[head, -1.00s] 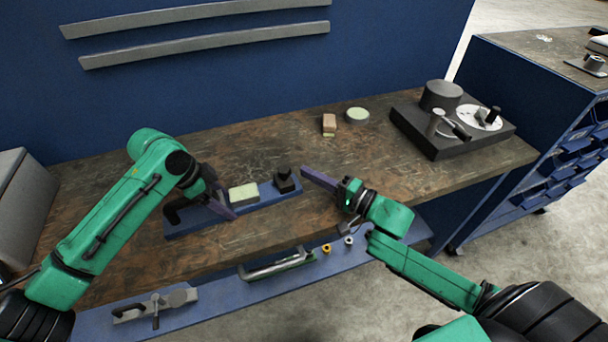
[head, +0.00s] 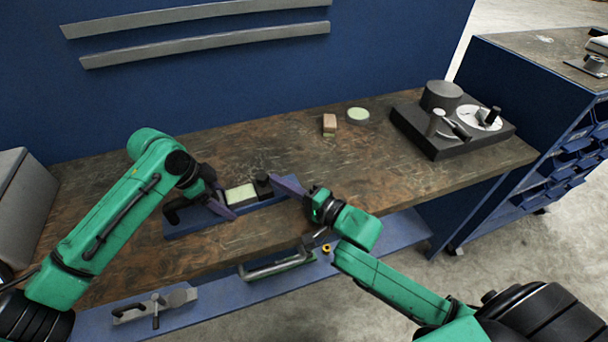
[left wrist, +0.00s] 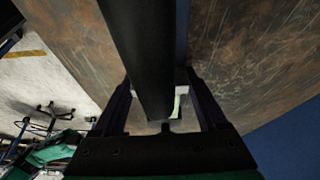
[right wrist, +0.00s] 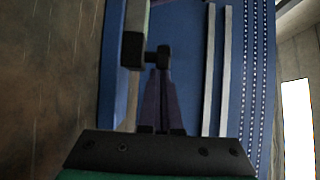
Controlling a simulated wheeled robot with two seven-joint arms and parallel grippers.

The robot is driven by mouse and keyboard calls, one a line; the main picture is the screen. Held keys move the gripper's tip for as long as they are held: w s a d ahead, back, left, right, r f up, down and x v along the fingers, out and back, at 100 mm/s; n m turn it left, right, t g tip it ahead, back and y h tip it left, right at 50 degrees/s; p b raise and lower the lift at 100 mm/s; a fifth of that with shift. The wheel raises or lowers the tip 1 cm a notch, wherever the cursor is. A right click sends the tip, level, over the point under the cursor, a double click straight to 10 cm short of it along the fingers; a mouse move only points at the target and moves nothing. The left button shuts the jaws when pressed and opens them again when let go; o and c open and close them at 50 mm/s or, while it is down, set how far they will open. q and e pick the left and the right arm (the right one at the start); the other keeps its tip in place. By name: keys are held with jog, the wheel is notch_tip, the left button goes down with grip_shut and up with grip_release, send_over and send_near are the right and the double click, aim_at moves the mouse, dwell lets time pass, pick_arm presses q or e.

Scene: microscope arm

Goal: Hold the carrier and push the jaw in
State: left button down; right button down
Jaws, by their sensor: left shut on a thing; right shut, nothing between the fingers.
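The carrier (head: 190,228) is a long blue base on the bench with a black handle (head: 172,214) at its left end. A pale green block (head: 241,194) lies on it, with the black jaw (head: 263,186) close against the block's right end. My left gripper (head: 222,208) is shut on the carrier's handle, a thick black bar (left wrist: 145,50) between the fingers in the left wrist view. My right gripper (head: 276,181) is shut and empty, its tips at the jaw's right side. In the right wrist view, the fingertips (right wrist: 160,75) meet the jaw's black knob (right wrist: 158,55).
A wood-and-green block (head: 329,124) and a round green-topped disc (head: 358,115) stand farther back. A dark fixture with a dial (head: 450,125) is at the bench's right. A blue lower shelf (head: 215,310) in front holds a clamp (head: 155,307), a metal handle (head: 275,265) and a small yellow ring (head: 326,248).

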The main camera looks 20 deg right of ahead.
pick_arm(q)
jog(key=shift+d+r, duration=0.1)
jog(key=shift+d, duration=0.15)
pick_arm(e)
jog(key=shift+d, duration=0.35)
pick_arm(q)
jog(key=shift+a, duration=0.1)
pick_arm(e)
jog(key=d, duration=0.3)
jog(key=shift+s+d+f, duration=0.1)
jog(key=shift+s+d, duration=0.2)
jog(key=shift+s, duration=0.05)
jog(key=v, duration=1)
pick_arm(q)
jog(key=shift+c, duration=1.4)
grip_release()
jog(key=shift+o, duration=1.4)
jog(key=shift+s, duration=0.1)
jog(key=shift+a+r, duration=0.1)
